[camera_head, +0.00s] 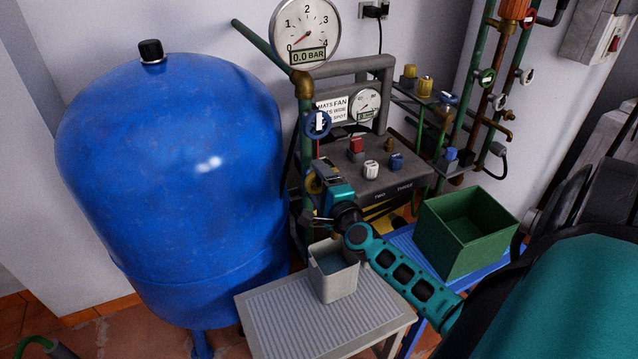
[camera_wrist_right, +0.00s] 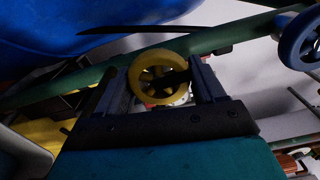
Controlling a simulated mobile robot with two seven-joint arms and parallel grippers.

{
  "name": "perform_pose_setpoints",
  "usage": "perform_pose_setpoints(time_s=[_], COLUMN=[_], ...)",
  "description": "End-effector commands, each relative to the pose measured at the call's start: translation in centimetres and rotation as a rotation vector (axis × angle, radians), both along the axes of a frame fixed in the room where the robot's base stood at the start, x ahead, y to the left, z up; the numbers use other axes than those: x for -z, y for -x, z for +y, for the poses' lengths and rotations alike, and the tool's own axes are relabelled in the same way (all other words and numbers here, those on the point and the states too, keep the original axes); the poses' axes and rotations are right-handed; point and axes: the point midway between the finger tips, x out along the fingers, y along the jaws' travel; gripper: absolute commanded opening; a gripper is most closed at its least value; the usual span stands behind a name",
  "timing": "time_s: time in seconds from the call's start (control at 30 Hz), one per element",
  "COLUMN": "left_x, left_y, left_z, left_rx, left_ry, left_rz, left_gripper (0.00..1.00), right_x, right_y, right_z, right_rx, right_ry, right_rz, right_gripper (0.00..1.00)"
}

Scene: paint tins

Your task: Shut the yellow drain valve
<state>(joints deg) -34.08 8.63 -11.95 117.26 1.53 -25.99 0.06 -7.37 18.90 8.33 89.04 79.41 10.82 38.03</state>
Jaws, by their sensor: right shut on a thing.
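The yellow drain valve is a small handwheel (camera_head: 313,184) low on the green pipe right of the blue tank, partly hidden by my right gripper. In the right wrist view the yellow handwheel (camera_wrist_right: 139,82) sits between the two dark fingers, its spokes and hub showing. My right gripper (camera_head: 322,181), on its teal arm from the lower right, is closed on the wheel's rim; its fingers also show in the wrist view (camera_wrist_right: 157,70). How far the valve is turned cannot be told. My left gripper is not in view.
A blue handwheel (camera_head: 318,124) is just above on the same pipe. The blue tank (camera_head: 180,170) stands close on the left. A grey container (camera_head: 334,283) is on a ribbed stand (camera_head: 280,320) below. A green crate (camera_head: 465,250) is at right. A gauge (camera_head: 306,30) reads 0.0 bar.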

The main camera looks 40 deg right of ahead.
Motion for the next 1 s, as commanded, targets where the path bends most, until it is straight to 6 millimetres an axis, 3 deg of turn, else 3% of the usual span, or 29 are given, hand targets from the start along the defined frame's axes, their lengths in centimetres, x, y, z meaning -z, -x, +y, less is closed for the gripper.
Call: perform_pose_setpoints(time_s=[0.73, 0.77, 1.0], left_x=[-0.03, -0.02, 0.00], left_y=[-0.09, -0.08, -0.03], left_z=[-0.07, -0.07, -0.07], left_rx=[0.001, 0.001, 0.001], left_ry=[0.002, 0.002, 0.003], left_rz=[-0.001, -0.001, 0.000], left_gripper=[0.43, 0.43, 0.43], right_x=[0.07, 0.07, 0.07], right_y=[0.08, 0.08, 0.05], right_z=[-0.21, -0.21, -0.11], right_rx=[0.005, 0.005, 0.003], right_ry=[-0.083, -0.083, -0.082], right_rz=[-0.027, -0.027, -0.026], right_gripper=[0.38, 0.70, 0.90])
